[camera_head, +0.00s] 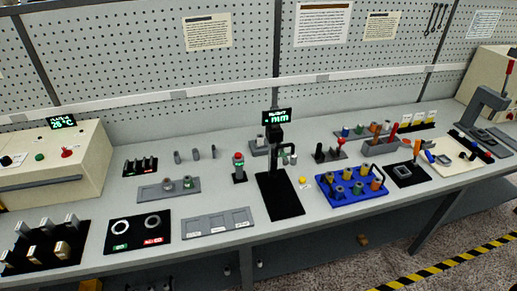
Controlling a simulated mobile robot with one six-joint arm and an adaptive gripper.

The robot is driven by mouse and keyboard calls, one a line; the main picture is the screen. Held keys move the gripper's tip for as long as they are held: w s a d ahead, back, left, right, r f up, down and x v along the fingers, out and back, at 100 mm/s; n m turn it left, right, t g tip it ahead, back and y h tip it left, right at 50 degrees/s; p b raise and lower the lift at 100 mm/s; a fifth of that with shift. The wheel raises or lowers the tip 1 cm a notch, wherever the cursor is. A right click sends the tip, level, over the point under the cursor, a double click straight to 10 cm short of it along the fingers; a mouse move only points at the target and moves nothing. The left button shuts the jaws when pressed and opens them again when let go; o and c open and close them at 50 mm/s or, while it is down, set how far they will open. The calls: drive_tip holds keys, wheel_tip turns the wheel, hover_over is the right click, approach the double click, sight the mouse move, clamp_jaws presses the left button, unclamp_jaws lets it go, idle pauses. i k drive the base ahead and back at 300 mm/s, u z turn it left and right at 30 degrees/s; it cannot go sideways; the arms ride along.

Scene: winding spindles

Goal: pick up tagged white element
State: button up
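I cannot make out for certain which thing is the tagged white element. A white ring (120,227) lies on the left of a black board (136,244), with a small green label in front of it. A greyer ring (153,222) lies to its right, with a red label in front. Several small white and yellow pieces (418,121) stand in a row at the back right; their detail is too small to read. A small pale square piece (444,159) lies on a cream board (462,167) at the right. My gripper is not in view.
The long grey bench holds a beige control box (62,170), a grey tray (218,222), a black stand with a display (279,195), a blue tray (349,198) with several spindles, and a grey press (487,103). Bare bench shows between several stations.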

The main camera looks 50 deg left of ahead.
sight(260, 138)
drive_tip(key=z, duration=0.2)
drive_tip(key=k, duration=0.6)
drive_tip(key=u, duration=2.3)
drive_tip(key=i, duration=1)
drive_tip(key=u, duration=0.05)
